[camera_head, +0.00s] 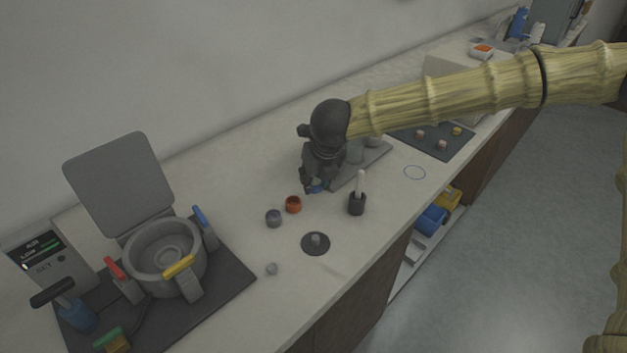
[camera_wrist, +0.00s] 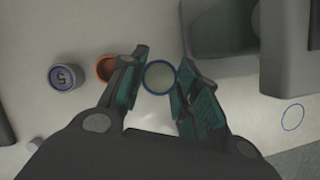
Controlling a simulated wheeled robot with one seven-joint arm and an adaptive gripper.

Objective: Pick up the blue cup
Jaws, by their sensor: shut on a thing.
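The blue cup (camera_wrist: 159,77) sits between the two fingers of my gripper (camera_wrist: 160,88) in the wrist view. It shows as a round blue rim around a pale inside, and the fingers are closed on its sides. In the head view a small blue part of the cup (camera_head: 316,187) shows under my gripper (camera_head: 314,187), low over the counter. The rest of the cup is hidden by the fingers. I cannot tell whether the cup touches the counter.
An orange cup (camera_head: 293,204) and a grey cup (camera_head: 273,218) stand close by on the left. A dark holder with a white stick (camera_head: 357,203) stands to the right. A dark disc with a knob (camera_head: 315,243) lies in front. The press (camera_head: 165,258) stands at the left.

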